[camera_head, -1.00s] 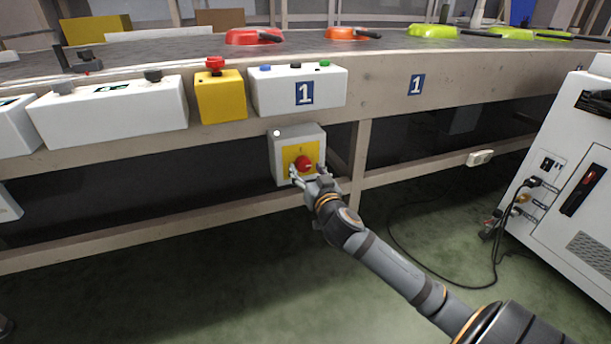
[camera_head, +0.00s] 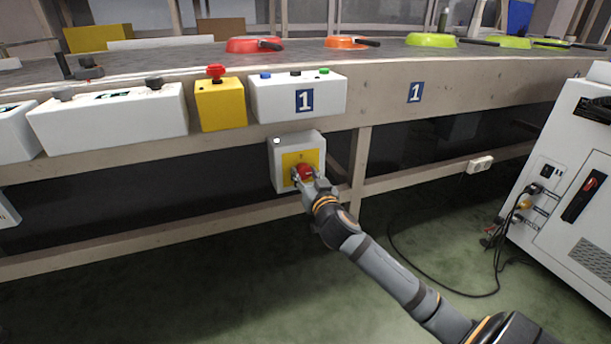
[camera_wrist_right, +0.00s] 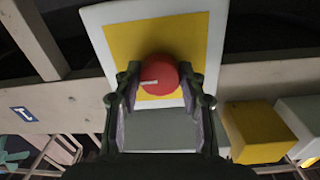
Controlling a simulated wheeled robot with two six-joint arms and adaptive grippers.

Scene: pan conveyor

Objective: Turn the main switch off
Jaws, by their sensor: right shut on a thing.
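The main switch is a red round knob (camera_head: 305,172) on a yellow plate, on a grey-white box (camera_head: 284,150) under the conveyor edge. In the right wrist view the red knob (camera_wrist_right: 159,74) has a short white mark lying almost level. My right gripper (camera_head: 308,180) is at the knob, its fingers on either side of it. In the right wrist view the right gripper (camera_wrist_right: 159,90) is shut on the knob, and the fingers cover part of its sides. My left gripper is not in view.
Above are a white button box (camera_head: 335,95) and a yellow box with a red button (camera_head: 222,103). Several pans, one red (camera_head: 244,46), lie on the conveyor. A white cabinet (camera_head: 560,150) stands at the right, with a cable on the floor.

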